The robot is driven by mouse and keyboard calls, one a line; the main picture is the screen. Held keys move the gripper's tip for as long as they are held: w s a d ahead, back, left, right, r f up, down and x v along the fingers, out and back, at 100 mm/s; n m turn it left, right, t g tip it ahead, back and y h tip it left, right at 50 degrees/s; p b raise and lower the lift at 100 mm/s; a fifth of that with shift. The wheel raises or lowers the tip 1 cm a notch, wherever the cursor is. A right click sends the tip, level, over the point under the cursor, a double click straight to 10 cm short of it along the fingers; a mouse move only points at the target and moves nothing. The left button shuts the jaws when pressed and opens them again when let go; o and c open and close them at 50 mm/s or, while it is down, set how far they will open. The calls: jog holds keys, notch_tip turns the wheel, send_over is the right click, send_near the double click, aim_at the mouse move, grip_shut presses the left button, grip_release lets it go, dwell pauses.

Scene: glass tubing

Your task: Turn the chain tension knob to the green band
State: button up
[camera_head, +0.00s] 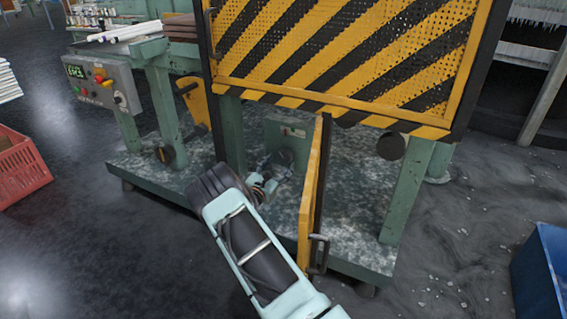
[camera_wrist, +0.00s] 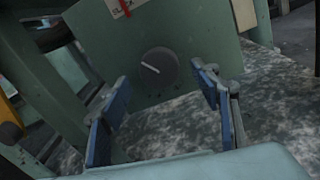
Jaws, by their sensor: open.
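The chain tension knob is a dark round knob (camera_wrist: 159,69) with a pale pointer line, on a green box (camera_wrist: 125,45) in the wrist view. The line slants from upper left to lower right. A label with red and white marks (camera_wrist: 121,8) sits above the knob; I cannot make out a green band. My gripper (camera_wrist: 162,95) is open, its blue-padded fingers on either side of the knob and apart from it. In the head view the green box (camera_head: 290,130) stands under the machine, and my gripper (camera_head: 268,182) is in front of it, hiding part of the knob.
A yellow hinged panel (camera_head: 310,195) stands open just right of my arm. A striped mesh guard (camera_head: 345,60) is above. Green machine legs (camera_head: 405,190) stand on a speckled base plate (camera_head: 355,225). A control box (camera_head: 103,84), red crate (camera_head: 20,165) and blue bin (camera_head: 540,270) lie farther out.

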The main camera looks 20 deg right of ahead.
aim_at(284, 158)
jog(key=shift+b+x, duration=0.4)
jog(key=shift+x, duration=1.5)
jog(key=c, duration=1.2)
jog(key=shift+o, duration=0.2)
